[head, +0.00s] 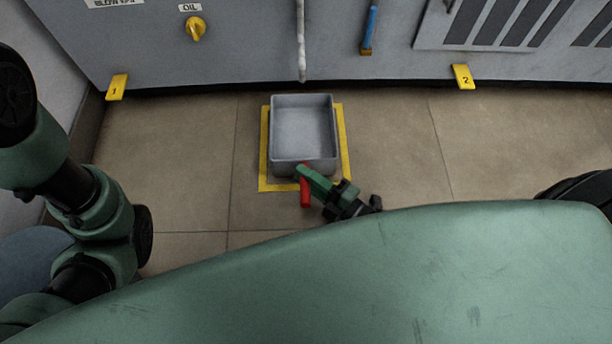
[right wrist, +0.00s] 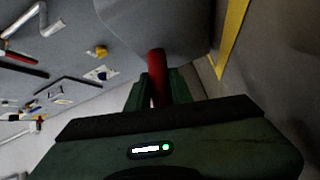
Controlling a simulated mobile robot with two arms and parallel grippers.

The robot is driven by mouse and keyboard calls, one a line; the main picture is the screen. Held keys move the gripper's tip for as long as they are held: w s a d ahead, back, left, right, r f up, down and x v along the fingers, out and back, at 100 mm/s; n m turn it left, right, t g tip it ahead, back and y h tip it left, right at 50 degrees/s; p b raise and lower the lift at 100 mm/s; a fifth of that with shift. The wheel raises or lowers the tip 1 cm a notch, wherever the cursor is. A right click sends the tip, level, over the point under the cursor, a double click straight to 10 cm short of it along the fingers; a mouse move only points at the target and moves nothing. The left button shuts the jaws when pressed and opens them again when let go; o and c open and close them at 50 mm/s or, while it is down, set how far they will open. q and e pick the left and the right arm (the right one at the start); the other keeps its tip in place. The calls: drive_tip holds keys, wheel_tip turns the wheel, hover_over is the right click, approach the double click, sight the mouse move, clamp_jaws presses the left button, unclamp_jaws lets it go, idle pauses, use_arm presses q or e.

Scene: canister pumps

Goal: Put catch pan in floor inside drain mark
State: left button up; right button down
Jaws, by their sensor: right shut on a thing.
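The catch pan (head: 303,127) is a grey, square, open tray, seen empty in the head view. It appears over the yellow drain mark (head: 264,160) on the floor, whose left, right and part of its near lines show. The pan hides the mark's far line; I cannot tell whether it touches the floor. My right gripper (head: 306,181) is at the pan's near side, shut on its red handle (right wrist: 157,75), which shows between the fingers in the right wrist view. The pan's grey side (right wrist: 160,25) fills the top there. My left gripper is out of view; only my left arm shows.
A grey machine cabinet (head: 240,50) stands behind, with a yellow oil knob (head: 196,29), a pale vertical pipe (head: 300,40) above the pan, and a blue-handled part (head: 370,27). Yellow tags 1 (head: 116,87) and 2 (head: 463,77) mark its base. Tiled floor is clear on both sides.

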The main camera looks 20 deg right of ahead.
drive_tip(key=c, duration=1.3)
unclamp_jaws()
drive_tip(key=shift+f, duration=0.1)
drive_tip(key=shift+o, duration=0.2)
drive_tip(key=shift+r, duration=0.2)
drive_tip(key=p+v, duration=0.5)
drive_tip(key=v, duration=0.6)
drive_tip(key=shift+s+f, duration=0.1)
drive_tip(key=shift+s, duration=0.05)
drive_tip(key=shift+s+d, duration=0.25)
drive_tip(key=shift+s, duration=0.05)
